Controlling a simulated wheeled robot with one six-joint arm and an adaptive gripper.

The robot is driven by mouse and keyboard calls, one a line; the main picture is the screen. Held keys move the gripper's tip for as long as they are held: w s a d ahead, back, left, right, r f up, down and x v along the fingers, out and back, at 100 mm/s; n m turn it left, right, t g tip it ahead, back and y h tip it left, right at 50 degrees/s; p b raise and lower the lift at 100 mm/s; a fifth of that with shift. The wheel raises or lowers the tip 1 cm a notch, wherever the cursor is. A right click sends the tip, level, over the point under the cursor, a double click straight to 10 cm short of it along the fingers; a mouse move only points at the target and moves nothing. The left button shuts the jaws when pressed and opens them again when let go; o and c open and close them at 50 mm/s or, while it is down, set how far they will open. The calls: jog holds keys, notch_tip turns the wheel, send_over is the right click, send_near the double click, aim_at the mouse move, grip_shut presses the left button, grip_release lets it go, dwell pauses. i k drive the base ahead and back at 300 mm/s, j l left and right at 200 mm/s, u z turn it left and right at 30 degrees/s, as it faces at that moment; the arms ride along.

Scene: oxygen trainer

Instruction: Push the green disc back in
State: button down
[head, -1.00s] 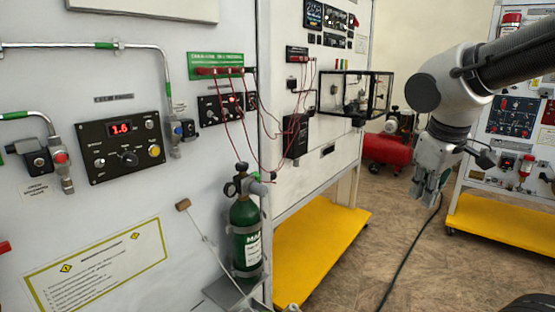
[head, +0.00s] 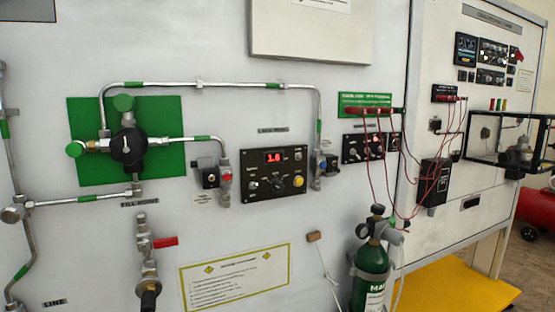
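Two round green pieces show on the black regulator (head: 127,146) in front of a green square plate (head: 170,175) on the white panel. The upper green disc (head: 124,102) sits above the regulator. The left green disc (head: 74,150) sits on a brass fitting at the left edge of the plate. I cannot tell how far either disc stands out. My gripper is out of view.
Metal pipes (head: 220,84) with green bands run across the panel. A red-handled valve (head: 164,242) and a control box (head: 274,173) reading 1.6 are nearby. A green gas bottle (head: 370,265) stands at the lower right, with red wires (head: 400,180) above it.

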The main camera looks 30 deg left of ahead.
aim_at(74, 150)
jog(key=u, duration=2.15)
